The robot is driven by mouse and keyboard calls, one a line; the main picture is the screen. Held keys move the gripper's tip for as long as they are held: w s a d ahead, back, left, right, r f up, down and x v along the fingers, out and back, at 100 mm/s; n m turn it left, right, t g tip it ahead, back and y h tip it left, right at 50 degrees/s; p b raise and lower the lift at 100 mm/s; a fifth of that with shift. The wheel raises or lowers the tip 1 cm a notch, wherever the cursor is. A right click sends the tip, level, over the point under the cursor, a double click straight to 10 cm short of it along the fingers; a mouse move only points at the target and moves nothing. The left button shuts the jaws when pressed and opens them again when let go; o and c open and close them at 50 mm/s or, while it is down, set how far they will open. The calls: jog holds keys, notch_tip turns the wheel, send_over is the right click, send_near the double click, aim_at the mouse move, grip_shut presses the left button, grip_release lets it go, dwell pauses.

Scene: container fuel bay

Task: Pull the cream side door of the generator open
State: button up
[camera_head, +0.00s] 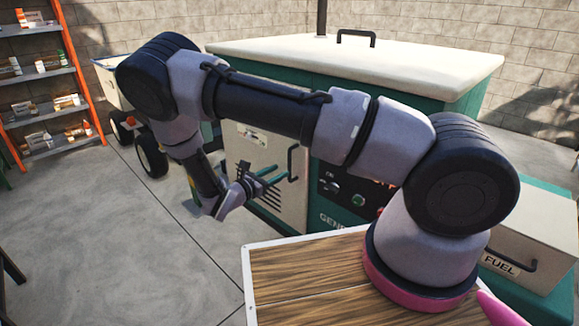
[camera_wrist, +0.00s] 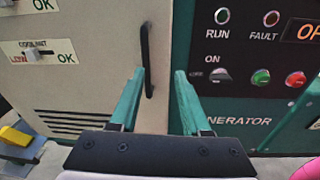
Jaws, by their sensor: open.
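The generator is a green cabinet with a cream lid (camera_head: 350,60). Its cream side door (camera_head: 240,150) looks shut, with a label and gauge strip and dark louvre slots; it also fills the left of the wrist view (camera_wrist: 90,90). A black vertical bar handle (camera_head: 293,163) is on the door's right edge; in the wrist view the handle (camera_wrist: 147,60) rises between the fingers, nearer the left one. My gripper (camera_wrist: 160,80) has green fingers, open and empty, facing the door. In the head view my gripper (camera_head: 270,183) is beside the handle, to its left. I cannot tell the remaining gap.
A cream fuel box (camera_head: 540,235) stands at the right. A wheeled cart (camera_head: 125,110) and orange shelves (camera_head: 45,80) are at the left. The concrete floor (camera_head: 130,240) is clear before the door.

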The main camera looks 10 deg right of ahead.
aim_at(289, 166)
jog(key=w+d+f+n, duration=0.1)
jog(key=w+d, duration=0.1)
jog(key=w+d+t, duration=0.1)
jog(key=w+d, duration=0.1)
jog(key=w, duration=0.1)
jog(key=w+d+f+n+t, duration=0.1)
jog(key=w+d, duration=0.1)
jog(key=shift+w+f+n+y, duration=0.3)
jog(key=shift+w+f+y, duration=0.05)
jog(key=shift+w+y, duration=0.05)
grip_shut()
dwell(1.4)
